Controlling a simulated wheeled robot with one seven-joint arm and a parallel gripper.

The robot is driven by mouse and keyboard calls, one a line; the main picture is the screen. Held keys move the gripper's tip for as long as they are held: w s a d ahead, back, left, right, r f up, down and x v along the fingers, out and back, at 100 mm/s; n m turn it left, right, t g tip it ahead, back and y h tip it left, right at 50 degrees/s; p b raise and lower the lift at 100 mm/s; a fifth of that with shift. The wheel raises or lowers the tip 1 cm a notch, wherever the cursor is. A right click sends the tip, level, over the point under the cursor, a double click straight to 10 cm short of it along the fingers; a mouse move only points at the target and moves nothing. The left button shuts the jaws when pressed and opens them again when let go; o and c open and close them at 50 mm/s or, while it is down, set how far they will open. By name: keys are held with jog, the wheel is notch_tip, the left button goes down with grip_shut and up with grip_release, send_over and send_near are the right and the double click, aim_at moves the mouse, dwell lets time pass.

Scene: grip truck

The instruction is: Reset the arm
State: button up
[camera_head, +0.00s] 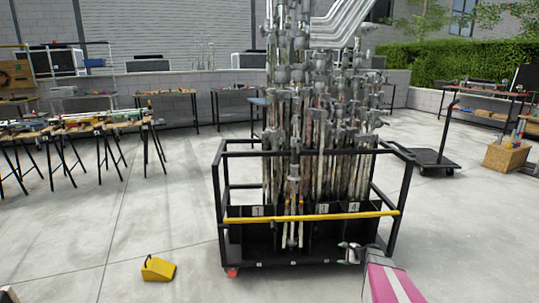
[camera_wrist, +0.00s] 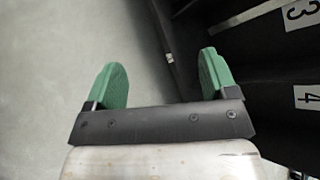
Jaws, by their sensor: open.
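My gripper (camera_wrist: 160,62) shows in the wrist view with its two green fingers spread apart and nothing between them. Grey floor lies beneath the fingers. The black cart (camera_wrist: 275,65) is at the right of that view, with labels 3 and 4, close to the right finger. In the head view the cart (camera_head: 233,240) stands in the middle, filled with upright metal stands and a yellow bar (camera_head: 270,218) across its front. A pink and grey part, probably of my arm, shows at the lower right, in front of the cart's right corner.
A yellow wedge (camera_head: 158,269) lies on the floor left of the cart. Trestle tables (camera_head: 75,130) with tools stand at the left. A black trolley (camera_head: 430,160) and a wooden crate (camera_head: 505,157) are at the right. The floor at front left is mostly clear.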

jog(key=s+a+r+n+g+h, duration=0.3)
jog(key=s+a+r+n+g, duration=0.45)
jog(key=s+a+r, duration=0.6)
jog(key=s+a+r+n+h, duration=0.2)
jog(key=s+r+n+h, duration=0.1)
jog(key=s, duration=0.4)
jog(key=s+a+r+n+h, duration=0.2)
jog(key=s+a+r+n, duration=0.1)
jog(key=s+r+n, duration=0.2)
jog(key=s+n, duration=0.1)
jog(key=s, duration=0.1)
jog(key=shift+s+a+h, duration=0.35)
jog(key=shift+s+h, duration=0.05)
jog(key=shift+n, duration=0.25)
